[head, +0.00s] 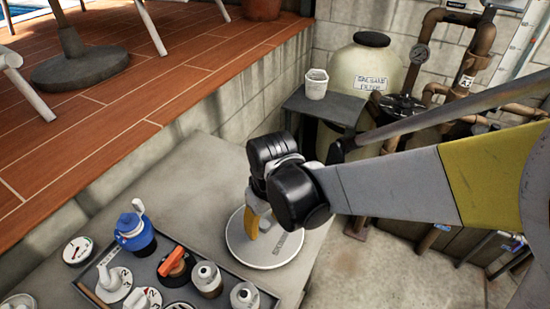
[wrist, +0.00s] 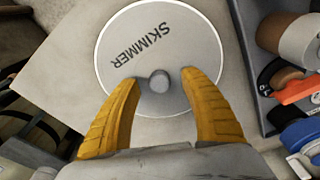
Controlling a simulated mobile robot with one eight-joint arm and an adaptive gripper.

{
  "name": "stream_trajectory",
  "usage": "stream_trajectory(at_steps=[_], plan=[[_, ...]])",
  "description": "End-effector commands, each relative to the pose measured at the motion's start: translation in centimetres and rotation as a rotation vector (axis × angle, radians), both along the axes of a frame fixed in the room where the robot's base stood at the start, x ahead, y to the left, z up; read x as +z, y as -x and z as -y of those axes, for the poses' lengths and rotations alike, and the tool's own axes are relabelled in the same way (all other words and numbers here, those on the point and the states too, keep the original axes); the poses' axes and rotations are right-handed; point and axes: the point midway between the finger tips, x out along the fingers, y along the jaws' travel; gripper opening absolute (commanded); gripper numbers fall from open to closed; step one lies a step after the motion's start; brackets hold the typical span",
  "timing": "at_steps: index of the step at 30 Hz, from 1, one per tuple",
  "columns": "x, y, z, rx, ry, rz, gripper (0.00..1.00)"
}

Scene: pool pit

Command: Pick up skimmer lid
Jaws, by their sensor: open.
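The skimmer lid (wrist: 128,65) is a flat, round, pale grey disc marked "SKIMMER" with a small knob (wrist: 159,81) at its middle. It lies flat on a concrete ledge in the wrist view. In the head view the lid (head: 263,250) is partly hidden by my arm and gripper. My gripper (wrist: 158,80) has two yellow fingers, open over the lid, one on each side of the knob in the picture. I cannot tell whether the fingertips touch the lid. In the head view my gripper (head: 257,224) points down at it.

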Motion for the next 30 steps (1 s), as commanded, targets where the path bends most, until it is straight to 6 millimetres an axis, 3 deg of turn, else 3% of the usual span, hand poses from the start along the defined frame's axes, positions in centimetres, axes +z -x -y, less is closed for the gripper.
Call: stream_trajectory(at_steps=[1,3,10,11,15,16,25,30], plan=[[-1.3,-0.1,-0.1,0.0,0.0,0.0,0.52],[-2.1,-0.2,-0.2,0.0,0.0,0.0,0.52],[-2.1,-0.2,-0.2,0.0,0.0,0.0,0.52],[-2.1,-0.2,-0.2,0.0,0.0,0.0,0.47],[-2.1,-0.2,-0.2,0.0,0.0,0.0,0.05],[-2.1,-0.2,-0.2,0.0,0.0,0.0,0.0],[-2.0,-0.2,-0.2,0.0,0.0,0.0,0.0],[-0.9,-0.2,-0.2,0.0,0.0,0.0,0.0]])
